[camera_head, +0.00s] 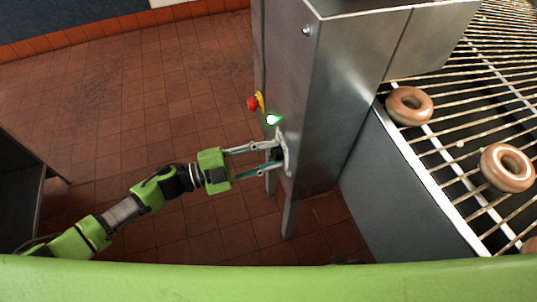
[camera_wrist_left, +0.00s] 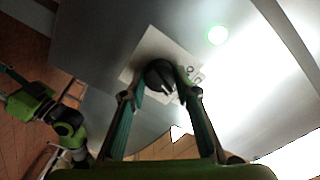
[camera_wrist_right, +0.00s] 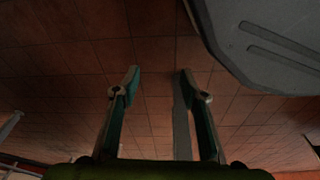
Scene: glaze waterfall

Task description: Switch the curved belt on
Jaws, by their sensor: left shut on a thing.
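A black rotary knob (camera_wrist_left: 158,74) sits on a pale plate (camera_wrist_left: 142,50) with small markings, on the side of the steel cabinet (camera_head: 340,85). My left gripper (camera_head: 281,156) reaches this plate, and in the left wrist view its two fingers are shut on the knob, one on each side. In the head view the fingers mostly hide the knob. A round green lamp (camera_wrist_left: 217,35) glows beside the plate; it also shows bright in the head view (camera_head: 273,119). My right gripper (camera_wrist_right: 157,82) is open and empty above the tiled floor.
A red button (camera_head: 252,103) on a yellow base sticks out of the cabinet. Glazed doughnuts (camera_head: 409,106) lie on a wire belt (camera_head: 460,118) at right. A dark unit (camera_head: 20,185) stands at far left. Tiled floor (camera_head: 130,110) between is clear.

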